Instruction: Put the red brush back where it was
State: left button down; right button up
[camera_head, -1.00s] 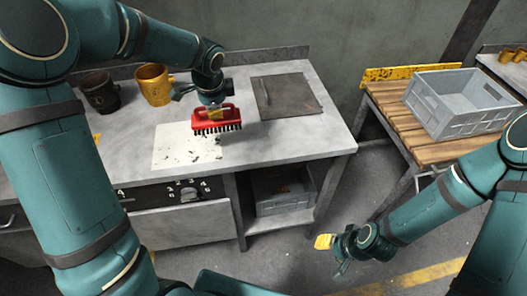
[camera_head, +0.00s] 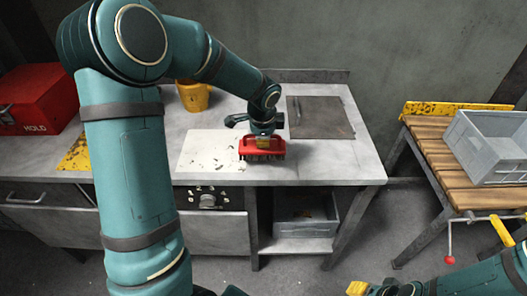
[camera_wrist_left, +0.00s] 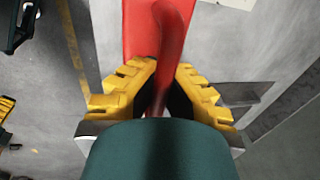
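The red brush (camera_head: 262,146), with dark bristles pointing down, is in my left gripper (camera_head: 264,130) at the right edge of a pale sheet (camera_head: 205,152) on the workbench. Whether the bristles touch the bench is unclear. In the left wrist view, the yellow fingers of the left gripper (camera_wrist_left: 164,95) close from both sides on the red brush's handle (camera_wrist_left: 170,35). Small scraps lie on the sheet. My right gripper (camera_head: 372,289) shows only partly at the bottom edge, and its opening is hidden.
A dark square plate (camera_head: 320,118) lies right of the brush on the grey bench (camera_head: 335,172). A grey crate (camera_head: 495,150) sits on a wooden table (camera_head: 432,165). A grey bin (camera_head: 305,218) is under the bench.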

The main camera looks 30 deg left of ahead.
aim_at(263, 150)
pick_arm(q)
jog(key=x, duration=0.2)
jog(key=b+x, duration=0.1)
jog(key=x, duration=0.1)
jog(key=shift+s+d+f, duration=0.1)
jog(key=shift+s+d, duration=0.1)
jog(key=shift+s, duration=0.2)
jog(key=c, duration=1.7)
grip_release()
jog(key=shift+f, duration=0.2)
jog(key=o, duration=0.6)
jog(key=shift+c, duration=0.2)
jog(key=shift+r, duration=0.2)
